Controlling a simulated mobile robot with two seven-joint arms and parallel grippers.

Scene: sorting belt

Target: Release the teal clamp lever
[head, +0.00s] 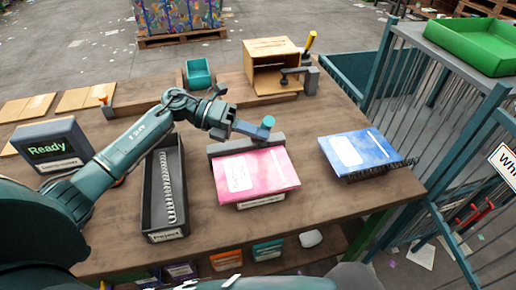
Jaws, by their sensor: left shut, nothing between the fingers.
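The teal clamp lever (268,121) shows as a round teal knob at the end of a grey-blue bar, above a grey clamp block (230,147). A pink packet (275,168) with a white label lies at the front of that block, its back edge against or under it. My left gripper (229,128) is shut and empty, just left of the knob and close to the bar. I cannot tell whether it touches the bar. My right gripper is not in view.
A black tray (148,200) holding a coil lies left of the pink packet. A blue packet (370,150) lies to the right. A wooden box (262,47), a teal bin (199,75) and a yellow-handled post (310,40) stand behind. A "Ready" screen (48,145) stands left.

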